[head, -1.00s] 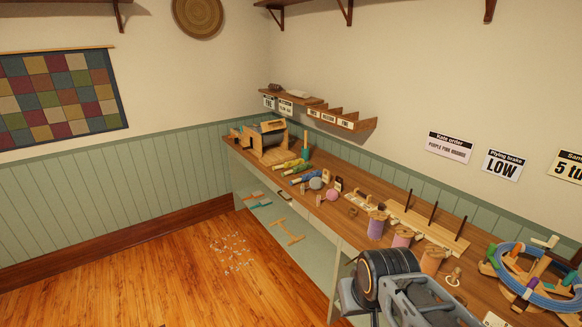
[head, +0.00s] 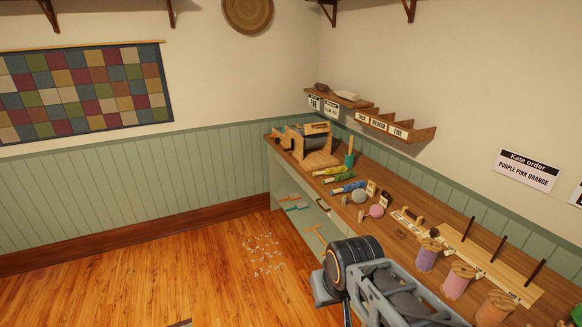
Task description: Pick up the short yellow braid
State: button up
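A small yellow braid-like bundle (head: 328,171) lies on the workbench (head: 398,205), near its far end. It is just in front of a wooden drum device. A green bundle (head: 338,179) and a blue bundle (head: 348,187) lie close beside it, nearer to me. At this size I cannot tell the yellow bundle's length or whether other yellow pieces lie there. Part of my arm shows at the bottom, over the near side of the bench and well short of the bundles. My gripper's fingertips are not visible.
The wooden drum device (head: 312,143) stands at the bench's far end. Grey and pink balls, then purple, pink and orange spools (head: 427,254), line the bench towards me. A low wall shelf (head: 368,116) hangs above. Scraps (head: 264,254) litter the wooden floor; open floor lies left.

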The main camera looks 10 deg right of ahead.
aim_at(336, 170)
jog(key=u, duration=0.6)
jog(key=i, duration=1.75)
jog(key=z, duration=0.55)
jog(key=i, duration=1.2)
jog(key=z, duration=0.85)
jog(key=i, duration=0.25)
jog(key=z, duration=0.35)
